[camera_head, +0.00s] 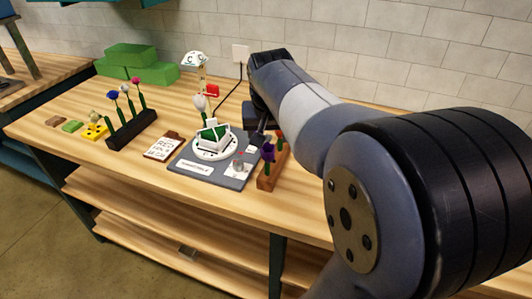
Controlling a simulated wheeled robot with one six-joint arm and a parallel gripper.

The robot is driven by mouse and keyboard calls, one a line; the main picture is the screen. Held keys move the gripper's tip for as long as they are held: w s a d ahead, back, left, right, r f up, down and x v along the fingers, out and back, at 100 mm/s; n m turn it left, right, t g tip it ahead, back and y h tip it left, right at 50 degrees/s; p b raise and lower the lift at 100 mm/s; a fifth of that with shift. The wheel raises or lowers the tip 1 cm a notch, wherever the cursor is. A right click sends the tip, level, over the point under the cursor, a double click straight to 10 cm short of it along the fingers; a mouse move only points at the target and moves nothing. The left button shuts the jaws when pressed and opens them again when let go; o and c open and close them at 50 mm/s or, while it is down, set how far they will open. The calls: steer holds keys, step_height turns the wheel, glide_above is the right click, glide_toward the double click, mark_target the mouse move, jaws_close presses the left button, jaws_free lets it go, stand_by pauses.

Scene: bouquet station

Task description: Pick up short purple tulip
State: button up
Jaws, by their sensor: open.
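A purple flower (268,151), which looks like the short purple tulip, stands on a green stem in a narrow brown wooden rack (267,184) at the right of the workstation. My gripper (259,138) is just above and behind the flower, seen small and dark at the end of my arm. It is open, and no flower shows between its fingers. Whether it touches the purple flower cannot be told from this view. My arm hides part of what is behind and to the right of the rack.
A grey board (197,176) with a white round stand (214,144) lies left of the rack. A clipboard (163,146) and a dark rack (132,131) with several flowers are farther left. A lamp (195,60) and green blocks (135,63) are behind. The table front is clear.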

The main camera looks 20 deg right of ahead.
mark_target(267, 146)
steer(key=x, duration=0.6)
steer(key=shift+s+a+f, duration=0.15)
steer(key=shift+f, duration=0.15)
steer(key=shift+c, duration=0.2)
steer(key=c, duration=0.8)
